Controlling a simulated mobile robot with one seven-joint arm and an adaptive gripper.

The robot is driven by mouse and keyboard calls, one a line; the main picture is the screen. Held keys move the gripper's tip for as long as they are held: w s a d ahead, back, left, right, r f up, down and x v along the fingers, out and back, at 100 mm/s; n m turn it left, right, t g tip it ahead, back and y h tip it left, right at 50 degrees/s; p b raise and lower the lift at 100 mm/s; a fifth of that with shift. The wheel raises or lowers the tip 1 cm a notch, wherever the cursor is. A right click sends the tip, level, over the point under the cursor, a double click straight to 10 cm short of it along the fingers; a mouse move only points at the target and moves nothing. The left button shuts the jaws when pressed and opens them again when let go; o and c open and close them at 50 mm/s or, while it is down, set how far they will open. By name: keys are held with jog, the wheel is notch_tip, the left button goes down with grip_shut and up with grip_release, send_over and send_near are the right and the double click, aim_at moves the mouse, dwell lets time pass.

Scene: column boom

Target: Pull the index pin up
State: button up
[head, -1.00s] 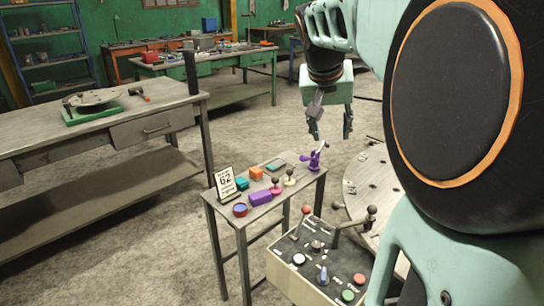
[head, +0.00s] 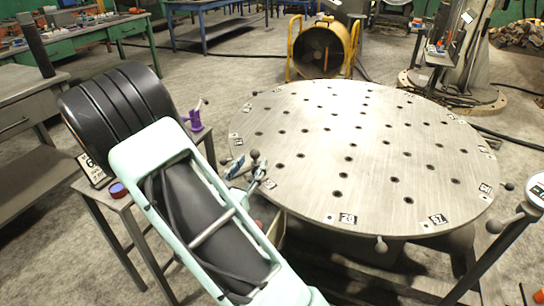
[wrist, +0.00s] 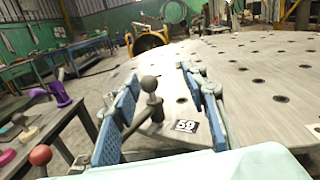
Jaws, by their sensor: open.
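A dark grey ball knob on a short stem (wrist: 149,85) stands at the near edge of the round table and looks like the index pin. It shows in the wrist view between my gripper's fingers (wrist: 160,105), nearer the left one. The gripper is open, and no contact with the knob can be made out. In the head view my gripper (head: 245,172) is at the left edge of the round drilled table (head: 370,150), partly hidden by my arm. Two dark balls (head: 255,153) show beside it; which is the pin is unclear.
A small stand (head: 117,200) with a purple part (head: 195,118) is to the left. A red ball knob (wrist: 40,155) is at lower left in the wrist view. Other ball knobs (head: 381,245) ring the table edge. The tabletop is clear. A yellow-framed fan (head: 322,50) stands behind.

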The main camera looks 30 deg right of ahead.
aim_at(253, 157)
jog(key=w+d+f+n, duration=0.1)
jog(key=w, duration=0.1)
jog(key=w+d+f+n+t+y, duration=0.1)
jog(key=w+d, duration=0.1)
jog(key=w, duration=0.1)
jog(key=w+d+f+n+y+b, duration=0.1)
jog(key=w+d, duration=0.1)
jog(key=w, duration=0.1)
jog(key=shift+w+d+f+t, duration=0.1)
jog(key=shift+d+f+t, duration=0.1)
jog(key=shift+f+t, duration=0.1)
grip_shut()
dwell(0.3)
jog(key=shift+r, duration=0.1)
